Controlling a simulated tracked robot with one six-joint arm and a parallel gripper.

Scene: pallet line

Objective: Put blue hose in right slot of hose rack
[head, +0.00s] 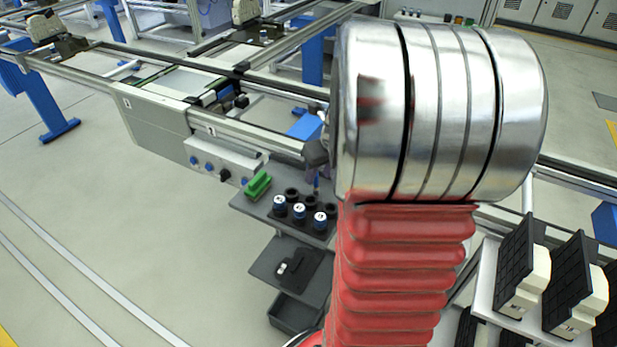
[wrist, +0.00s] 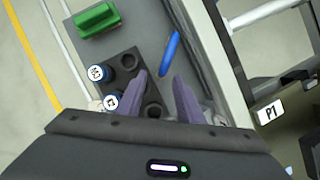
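The blue hose (wrist: 170,54) shows in the wrist view as a short, slim blue piece over the grey shelf, just beyond my fingertips. I cannot tell whether it stands or lies. My gripper (wrist: 159,75) has two purple fingers spread apart, with nothing between them. The fingers point toward the shelf, and the hose appears apart from them. In the head view my gripper (head: 317,165) is mostly hidden behind my arm. A black holder with round holes (wrist: 130,60) is left of the fingers and partly hidden by them. I cannot tell for certain which thing is the hose rack.
Blue-and-white capped cylinders (head: 299,212) stand in the holder. A green block (head: 257,185) lies on the shelf (wrist: 190,30) beside it. The conveyor line (head: 225,130) runs behind the shelf. A rack of black-and-white parts (head: 525,270) stands at right. The floor at left is clear.

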